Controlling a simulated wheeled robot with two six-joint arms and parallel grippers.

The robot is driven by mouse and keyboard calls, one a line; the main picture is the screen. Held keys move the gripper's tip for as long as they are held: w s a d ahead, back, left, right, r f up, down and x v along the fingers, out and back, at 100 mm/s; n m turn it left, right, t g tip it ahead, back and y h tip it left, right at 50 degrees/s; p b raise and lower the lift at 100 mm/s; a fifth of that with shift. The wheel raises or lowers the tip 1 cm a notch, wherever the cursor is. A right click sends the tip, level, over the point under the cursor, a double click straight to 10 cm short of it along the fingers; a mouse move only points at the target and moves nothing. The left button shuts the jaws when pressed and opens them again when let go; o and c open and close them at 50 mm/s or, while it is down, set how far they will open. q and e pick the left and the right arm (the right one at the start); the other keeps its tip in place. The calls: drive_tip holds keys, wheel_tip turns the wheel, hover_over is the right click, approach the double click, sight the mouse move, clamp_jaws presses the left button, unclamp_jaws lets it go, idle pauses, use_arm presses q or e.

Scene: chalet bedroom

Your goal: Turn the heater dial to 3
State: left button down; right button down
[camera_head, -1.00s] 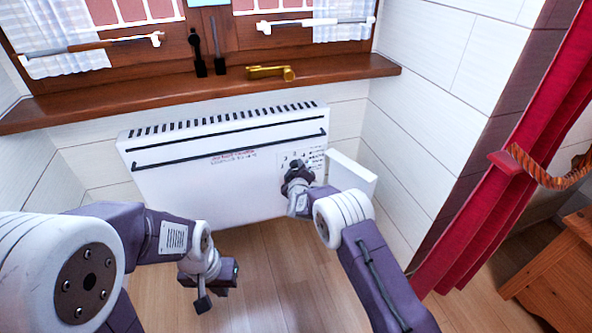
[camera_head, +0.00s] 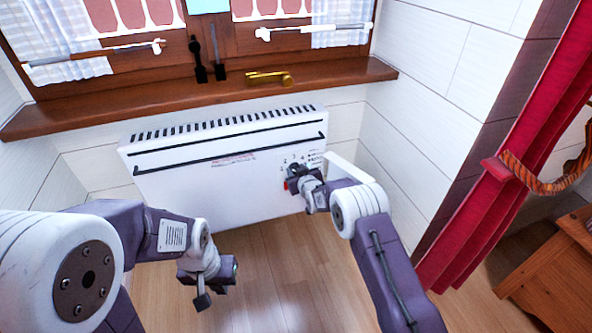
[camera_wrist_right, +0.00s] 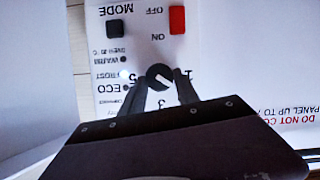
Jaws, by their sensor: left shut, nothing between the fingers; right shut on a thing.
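The white wall heater (camera_head: 220,200) hangs below the window sill, with its control panel at its right end. In the right wrist view the panel is upside down. The round black dial (camera_wrist_right: 159,77) with a pale mark sits between the digits 5 and 1, with 3 on the side towards my gripper. The mark's exact setting is hard to tell. My right gripper (camera_wrist_right: 162,92) has a finger on each side of the dial and is shut on it; it also shows in the head view (camera_head: 298,174). My left gripper (camera_head: 203,292) is shut and empty, low before the heater.
A red switch (camera_wrist_right: 177,20) and a black mode button (camera_wrist_right: 114,28) are close to the dial. A white flap (camera_head: 348,168) stands out at the heater's right end beside my right arm. The sill (camera_head: 200,98) overhangs above; a red curtain (camera_head: 490,190) hangs right.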

drive_tip(key=shift+w+d+f+m+g+y+p, duration=0.15)
drive_tip(key=shift+m+y+p, duration=0.5)
drive_tip(key=shift+m, duration=0.6)
drive_tip(key=shift+s+d+m+g+y+p, duration=0.15)
drive_tip(key=shift+m+y+p, duration=0.35)
drive_tip(key=shift+m+y, duration=0.55)
drive_tip(key=shift+w+d+f+m+y+p, duration=0.15)
drive_tip(key=shift+m+y+p, duration=0.45)
drive_tip(key=shift+m, duration=0.8)
drive_tip(key=shift+r, duration=0.15)
drive_tip(key=c, duration=0.9)
unclamp_jaws()
